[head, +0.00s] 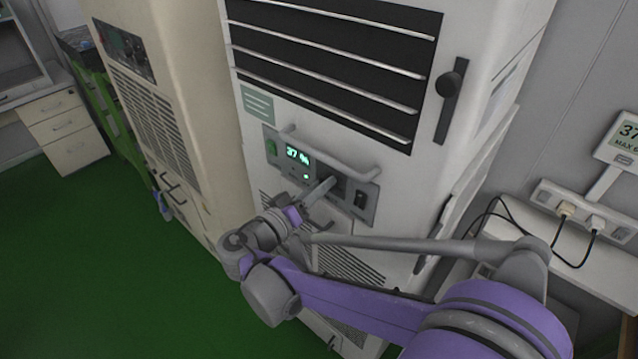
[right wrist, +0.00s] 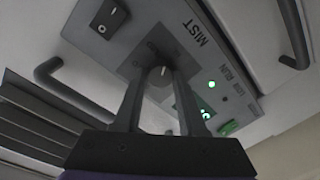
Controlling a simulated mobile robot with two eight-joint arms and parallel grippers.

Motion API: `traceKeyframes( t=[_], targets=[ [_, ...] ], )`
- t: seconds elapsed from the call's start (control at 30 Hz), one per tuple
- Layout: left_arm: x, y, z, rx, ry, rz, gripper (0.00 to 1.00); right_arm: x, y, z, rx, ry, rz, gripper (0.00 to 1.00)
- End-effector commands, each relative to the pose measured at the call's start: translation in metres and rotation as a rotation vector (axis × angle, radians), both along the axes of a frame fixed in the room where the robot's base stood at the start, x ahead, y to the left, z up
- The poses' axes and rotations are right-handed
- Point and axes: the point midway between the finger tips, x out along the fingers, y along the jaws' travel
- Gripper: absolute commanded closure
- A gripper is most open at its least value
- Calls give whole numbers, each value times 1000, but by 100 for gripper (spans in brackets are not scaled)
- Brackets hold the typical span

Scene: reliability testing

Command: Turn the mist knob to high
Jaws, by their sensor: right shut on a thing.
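The mist knob (right wrist: 160,75) is a small round dark grey knob with a pale pointer line, on a dark plate of the control panel (right wrist: 228,62), beside the printed word MIST. My right gripper (right wrist: 158,78) is shut on the knob, with one finger on each side of it. In the head view my right gripper (head: 327,186) reaches up to the panel (head: 369,208) and hides the knob. The scale marks around the knob are too blurred to read. My left gripper is not in view.
A green display (head: 297,155) on the panel appears to read 37 %. A black rocker switch (head: 361,199) sits right of the knob. A grey bar handle (head: 345,163) crosses just above. A beige cabinet (head: 185,120) stands at left; the green floor is clear.

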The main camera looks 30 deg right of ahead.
Motion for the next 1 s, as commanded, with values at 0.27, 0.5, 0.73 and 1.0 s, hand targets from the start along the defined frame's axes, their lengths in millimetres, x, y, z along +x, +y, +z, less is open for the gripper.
traceKeyframes(
  t=[0.27,0.5,0.73,1.0],
  targets=[
    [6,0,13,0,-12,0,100,0,0,1,83,-230,0,100],
    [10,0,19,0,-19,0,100,0,0,1,135,-375,1,100],
    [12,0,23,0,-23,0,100,0,0,0,163,-452,0,100],
    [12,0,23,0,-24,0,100,0,0,-1,173,-481,1,100]
  ],
)
